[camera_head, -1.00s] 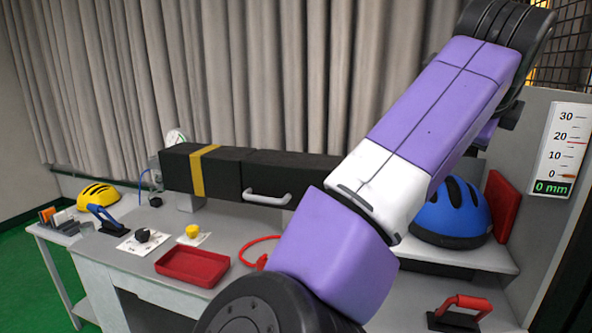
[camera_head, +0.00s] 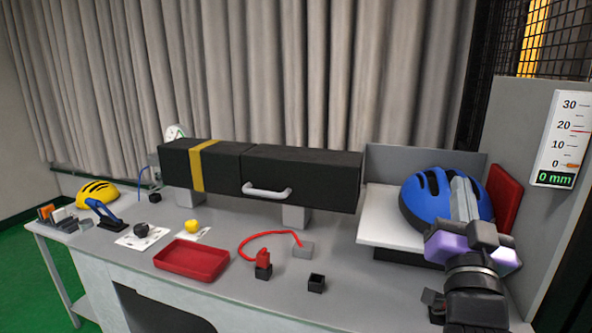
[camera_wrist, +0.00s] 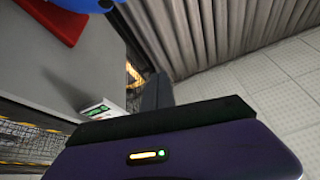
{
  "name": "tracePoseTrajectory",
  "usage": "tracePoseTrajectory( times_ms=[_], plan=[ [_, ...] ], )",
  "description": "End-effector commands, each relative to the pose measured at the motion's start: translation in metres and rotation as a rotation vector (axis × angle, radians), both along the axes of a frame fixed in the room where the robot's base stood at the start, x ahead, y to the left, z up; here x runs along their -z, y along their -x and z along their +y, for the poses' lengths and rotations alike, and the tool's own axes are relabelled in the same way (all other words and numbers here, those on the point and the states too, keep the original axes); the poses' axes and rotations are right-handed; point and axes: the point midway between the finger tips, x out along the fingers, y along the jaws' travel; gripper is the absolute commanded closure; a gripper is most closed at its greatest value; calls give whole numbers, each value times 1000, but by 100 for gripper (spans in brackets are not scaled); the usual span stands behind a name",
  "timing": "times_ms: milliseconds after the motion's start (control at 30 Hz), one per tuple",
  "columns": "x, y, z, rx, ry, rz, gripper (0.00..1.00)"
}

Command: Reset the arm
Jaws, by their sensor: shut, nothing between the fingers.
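My gripper (camera_head: 464,182) is at the right in the head view, its pale grey fingers together and pointing up in front of the blue helmet (camera_head: 418,204). The fingers hold nothing. Whether they touch the helmet I cannot tell. The purple wrist body sits below them, with my dark arm link under it. In the wrist view, my gripper's dark fingers (camera_wrist: 155,92) show beyond the purple housing, and the blue helmet is cut off at the top edge.
The helmet rests on a white shelf (camera_head: 385,222) beside a red pad (camera_head: 502,190). A long black padded box (camera_head: 300,172) stands on the bench's back. A red tray (camera_head: 192,260), small black box (camera_head: 317,283) and red cable (camera_head: 265,236) lie in front. A gauge panel (camera_head: 560,140) stands right.

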Motion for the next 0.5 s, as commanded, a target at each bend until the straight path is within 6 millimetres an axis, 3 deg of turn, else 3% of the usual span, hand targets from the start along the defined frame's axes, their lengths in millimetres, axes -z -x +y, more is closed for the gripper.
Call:
tracePoseTrajectory(
  times_ms=[33, 267, 500],
  plan=[
    [20, 10, 6, -16, 57, 17, 100],
    [89, 64, 36, -101, 253, 60, 100],
    [157, 133, 57, -190, 360, 121, 100]
  ],
)
